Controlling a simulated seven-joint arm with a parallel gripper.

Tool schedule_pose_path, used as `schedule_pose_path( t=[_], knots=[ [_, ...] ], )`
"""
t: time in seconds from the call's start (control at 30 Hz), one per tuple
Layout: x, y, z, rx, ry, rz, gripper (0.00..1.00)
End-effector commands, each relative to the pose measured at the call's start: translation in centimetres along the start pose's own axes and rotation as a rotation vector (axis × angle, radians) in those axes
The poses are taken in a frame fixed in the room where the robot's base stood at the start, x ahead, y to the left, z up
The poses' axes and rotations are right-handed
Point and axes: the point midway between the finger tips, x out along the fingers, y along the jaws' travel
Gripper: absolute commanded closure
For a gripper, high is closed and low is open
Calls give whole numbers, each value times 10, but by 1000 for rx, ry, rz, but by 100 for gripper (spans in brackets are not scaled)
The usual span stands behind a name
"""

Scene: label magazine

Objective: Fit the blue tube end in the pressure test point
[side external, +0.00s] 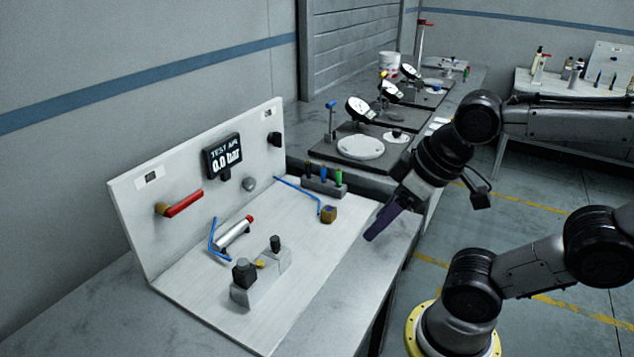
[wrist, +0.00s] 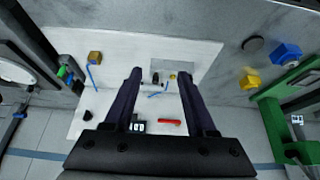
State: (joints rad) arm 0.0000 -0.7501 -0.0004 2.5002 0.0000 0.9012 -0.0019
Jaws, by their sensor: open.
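One thin blue tube (side external: 298,190) runs from the back panel side down to a small brass block (side external: 329,214); it also shows in the wrist view (wrist: 92,76). A second bent blue tube (side external: 213,239) lies by a silver cylinder with a red end (side external: 234,232). I cannot tell which fitting is the pressure test point. A grey block (side external: 262,277) with black knobs and a small brass fitting stands at the front of the board. My gripper (side external: 377,226) is open and empty, above the right edge of the board, apart from everything; its two fingers show in the wrist view (wrist: 160,76).
The upright panel (side external: 131,203) carries a display reading 0.0 bar (side external: 224,156) and a red lever (side external: 184,203). A dark holder with coloured tools (side external: 323,187) stands at the board's back right. Dial gauges (side external: 361,110) stand beyond. The board's right front is clear.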

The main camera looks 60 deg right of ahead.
Motion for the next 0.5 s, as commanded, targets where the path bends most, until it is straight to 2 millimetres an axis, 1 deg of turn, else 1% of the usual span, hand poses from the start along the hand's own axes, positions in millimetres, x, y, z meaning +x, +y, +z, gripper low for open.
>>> schedule_pose_path(
  t=[0.07,0.17,0.27,0.3,0.37,0.4,0.47,0.5],
  knots=[
    [0,2,3,-30,-15,10,43],
    [-5,19,4,-117,-37,83,43],
    [-12,50,-3,-252,-102,217,43],
    [-15,66,-7,-315,-150,282,43],
    [-18,90,-17,-408,-233,380,43],
    [-20,106,-25,-469,-293,443,43],
    [-23,129,-39,-560,-387,536,43],
    [-25,144,-50,-621,-453,597,43]
  ],
)
